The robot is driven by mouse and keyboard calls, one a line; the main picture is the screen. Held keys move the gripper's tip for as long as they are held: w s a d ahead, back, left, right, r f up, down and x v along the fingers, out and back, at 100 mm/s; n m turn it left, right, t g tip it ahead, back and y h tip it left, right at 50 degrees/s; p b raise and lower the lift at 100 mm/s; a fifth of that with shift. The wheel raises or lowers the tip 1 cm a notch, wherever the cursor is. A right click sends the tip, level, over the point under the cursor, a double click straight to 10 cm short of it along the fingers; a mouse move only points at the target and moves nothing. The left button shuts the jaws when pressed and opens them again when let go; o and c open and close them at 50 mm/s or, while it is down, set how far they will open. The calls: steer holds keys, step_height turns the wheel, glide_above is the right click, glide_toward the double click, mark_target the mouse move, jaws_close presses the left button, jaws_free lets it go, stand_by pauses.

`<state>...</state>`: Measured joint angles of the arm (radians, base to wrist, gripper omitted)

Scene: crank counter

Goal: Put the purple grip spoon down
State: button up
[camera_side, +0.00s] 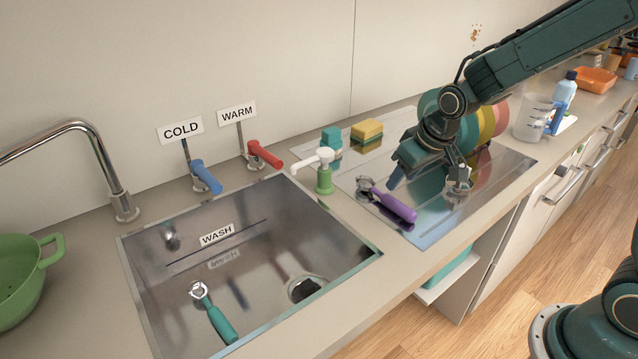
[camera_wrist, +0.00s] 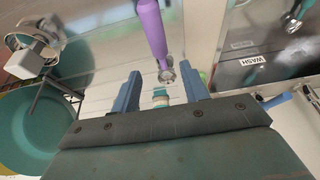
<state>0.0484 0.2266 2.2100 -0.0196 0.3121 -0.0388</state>
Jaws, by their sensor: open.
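The purple grip spoon (camera_side: 392,205) lies on the shiny metal drainboard (camera_side: 450,222) right of the sink. Its purple handle points toward the front edge and its metal end toward the wall. My gripper (camera_side: 425,180) is above the drainboard, just right of the spoon, open and empty. In the wrist view the purple handle (camera_wrist: 149,25) runs down from the top, with its metal end near the space between my open fingertips (camera_wrist: 158,85). I cannot tell the exact gap between fingers and spoon.
A teal-handled tool (camera_side: 215,316) lies in the sink (camera_side: 200,265). A green and white bottle (camera_side: 323,178) and sponges (camera_side: 367,130) stand behind the spoon. Coloured plates (camera_side: 487,122) stand behind my gripper. The front of the drainboard is clear.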

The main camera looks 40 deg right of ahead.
steer(key=v, duration=0.5)
stand_by(0.7)
steer(key=s+r, duration=0.4)
steer(key=s, duration=0.6)
steer(key=s+a+r+t, duration=0.1)
steer(key=s+r, duration=0.4)
steer(key=s, duration=0.6)
steer(key=shift+s+a, duration=0.2)
steer(key=shift+a, duration=0.05)
